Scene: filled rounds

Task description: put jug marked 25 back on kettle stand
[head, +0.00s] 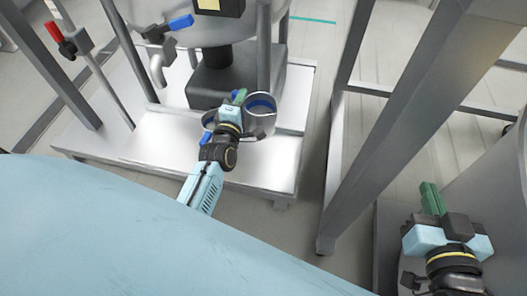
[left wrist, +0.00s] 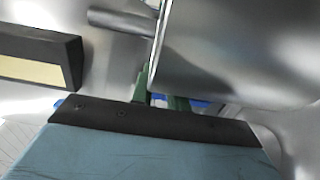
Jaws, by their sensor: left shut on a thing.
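A steel jug (head: 262,122) with a dark blue band inside its rim is at my left gripper (head: 240,97), above the white kettle stand (head: 150,150). My left gripper is shut on the jug, at its side; the exact grip is hard to see. In the left wrist view the jug (left wrist: 235,50) fills the upper right, close to the green fingers (left wrist: 160,92). No number is readable on the jug. I cannot tell whether its base touches the stand. My right gripper (head: 432,197) is at the lower right, its green fingers together, empty.
A large steel kettle (head: 195,32) rises behind the jug, with a black box (head: 218,5) bearing a yellow label. Valves with blue (head: 181,22) and red (head: 54,30) handles are at the left. A grey frame post (head: 375,150) stands to the right. A pale blue rounded surface fills the lower left.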

